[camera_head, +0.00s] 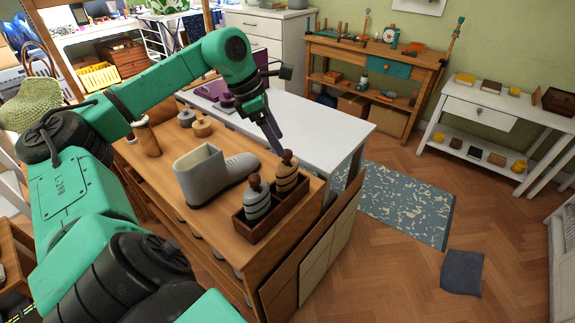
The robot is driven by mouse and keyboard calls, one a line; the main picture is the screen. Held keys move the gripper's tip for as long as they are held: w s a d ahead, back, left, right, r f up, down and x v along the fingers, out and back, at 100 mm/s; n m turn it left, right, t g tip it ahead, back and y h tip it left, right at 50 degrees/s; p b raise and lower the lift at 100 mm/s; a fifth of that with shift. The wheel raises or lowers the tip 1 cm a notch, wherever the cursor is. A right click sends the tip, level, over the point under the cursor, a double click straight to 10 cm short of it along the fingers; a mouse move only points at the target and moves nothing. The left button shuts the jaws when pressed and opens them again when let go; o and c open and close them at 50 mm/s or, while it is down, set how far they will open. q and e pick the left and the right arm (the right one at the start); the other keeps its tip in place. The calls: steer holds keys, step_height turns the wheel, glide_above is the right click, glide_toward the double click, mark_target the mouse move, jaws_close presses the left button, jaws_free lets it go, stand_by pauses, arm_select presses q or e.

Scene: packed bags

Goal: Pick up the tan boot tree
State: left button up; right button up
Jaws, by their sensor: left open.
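The tan boot tree (287,176), a banded rounded piece with a dark knob on top, stands upright in the right part of a dark wooden tray (262,229). A grey banded one (257,203) with a dark knob stands beside it in the left part. The tray sits on the front right corner of a wooden worktop (196,222). My left gripper (277,147) is open, pointing down just above and behind the tan boot tree's knob, with nothing visible between its fingers. My right gripper is not in view.
A grey boot (218,174) stands left of the tray, close to my left gripper. A brown cylinder (146,138) and small wooden pieces (202,127) stand farther back. A white table (318,124) adjoins behind. The floor (395,262) at right is mostly open.

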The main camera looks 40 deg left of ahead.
mark_target(287, 152)
arm_select(q)
steer(key=f, duration=0.1)
steer(key=w+f, duration=0.1)
steer(key=shift+w+a+f+p, duration=0.25)
steer(key=shift+w+f+p, duration=0.15)
steer(key=p+x, duration=0.1)
steer(key=x, duration=0.2)
steer(key=shift+w, duration=0.1)
steer(key=shift+d+f, duration=0.25)
steer(key=shift+f, duration=0.25)
jaws_close()
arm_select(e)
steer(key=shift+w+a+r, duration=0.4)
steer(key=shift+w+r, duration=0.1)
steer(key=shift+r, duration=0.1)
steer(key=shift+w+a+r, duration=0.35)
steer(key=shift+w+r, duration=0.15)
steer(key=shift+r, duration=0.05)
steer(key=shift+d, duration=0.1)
